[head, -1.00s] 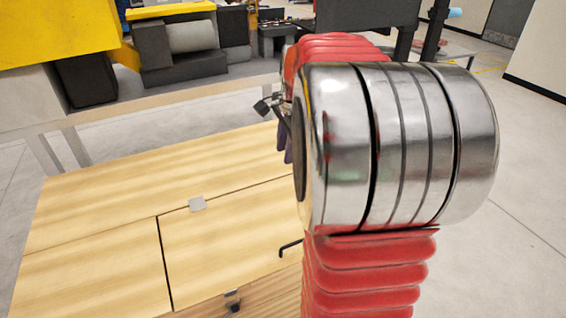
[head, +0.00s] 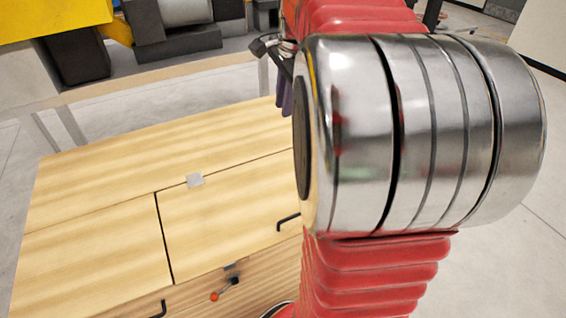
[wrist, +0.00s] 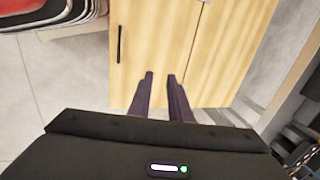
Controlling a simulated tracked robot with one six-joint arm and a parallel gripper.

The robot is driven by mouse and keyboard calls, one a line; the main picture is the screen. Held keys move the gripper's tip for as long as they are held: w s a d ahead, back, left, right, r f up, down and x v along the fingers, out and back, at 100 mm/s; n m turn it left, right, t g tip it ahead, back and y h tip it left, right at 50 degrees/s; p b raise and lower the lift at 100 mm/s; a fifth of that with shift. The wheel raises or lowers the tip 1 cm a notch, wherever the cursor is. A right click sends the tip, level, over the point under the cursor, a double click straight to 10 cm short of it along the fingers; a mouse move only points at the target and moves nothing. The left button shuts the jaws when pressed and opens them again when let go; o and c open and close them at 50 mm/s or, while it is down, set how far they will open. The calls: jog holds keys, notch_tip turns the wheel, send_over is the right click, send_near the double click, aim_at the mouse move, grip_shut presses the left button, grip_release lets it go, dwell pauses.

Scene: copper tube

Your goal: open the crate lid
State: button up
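The wooden crate (head: 110,180) has a pale top split by dark seams. Its front right lid panel (head: 225,215) lies flat and closed, with a black handle (head: 288,220) near its right side. A panel and black handle (wrist: 120,44) also show in the wrist view. In the head view the fingers (head: 284,100) point down near the crate's far right corner, clear of the handle, partly hidden by my arm.
A bench with yellow and dark machinery (head: 165,35) stands behind the crate. Grey floor is open to the right.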

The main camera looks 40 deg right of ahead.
jog(key=a+n, duration=0.1)
jog(key=a, duration=0.2)
jog(key=a+n, duration=0.2)
jog(key=s+a+n, duration=0.1)
jog(key=a, duration=0.2)
jog(key=shift+a+n+t, duration=0.3)
grip_shut()
jog(key=s+a+f+n, duration=0.2)
jog(key=s+a+n, duration=0.2)
jog(key=a, duration=0.3)
jog(key=s+a+f+n+t, duration=0.1)
jog(key=s+a+f+n, duration=0.2)
jog(key=a+n, duration=0.3)
jog(key=s+a+f+n+t, duration=0.1)
jog(key=s+a+f+n, duration=0.1)
jog(key=s+a+n, duration=0.2)
jog(key=a+n, duration=0.2)
jog(key=a, duration=0.1)
jog(key=shift+s+a+f+y, duration=0.3)
jog(key=shift+s+a+y, duration=0.05)
jog(key=shift+y, duration=0.05)
